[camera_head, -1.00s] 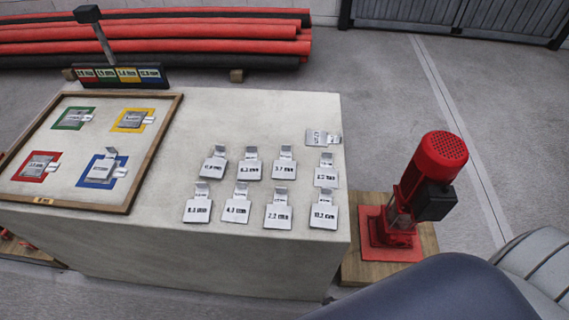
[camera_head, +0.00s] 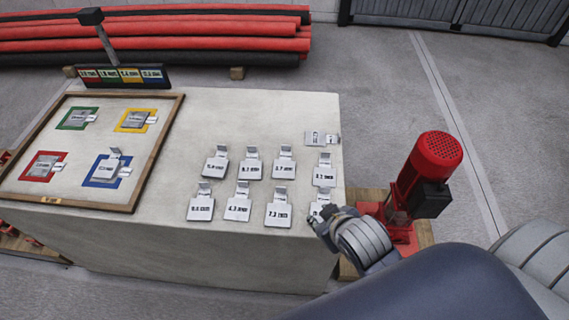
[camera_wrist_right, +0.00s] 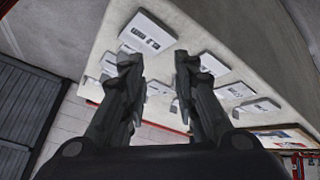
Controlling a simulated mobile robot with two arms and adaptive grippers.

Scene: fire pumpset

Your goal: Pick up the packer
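Several grey metal packers with upright tabs and printed mm labels lie on the right half of the pale table. The front-row packer (camera_head: 278,213) stands just left of my right gripper (camera_head: 322,222). The front-right corner packer is mostly hidden behind that gripper. Another packer (camera_head: 324,175) lies farther back, and one (camera_head: 321,139) lies turned sideways behind it. In the right wrist view, my right gripper (camera_wrist_right: 158,65) has its fingers apart with nothing held; a packer (camera_wrist_right: 150,37) shows beyond the fingertips. Contact cannot be told. My left gripper is out of view.
A wood-framed board (camera_head: 150,172) with green, yellow, red and blue squares, each holding a packer, fills the table's left. A coloured label stand (camera_head: 122,76) rises behind it. A red pump (camera_head: 428,175) stands right of the table (camera_head: 250,112). Red pipes (camera_head: 150,40) lie behind.

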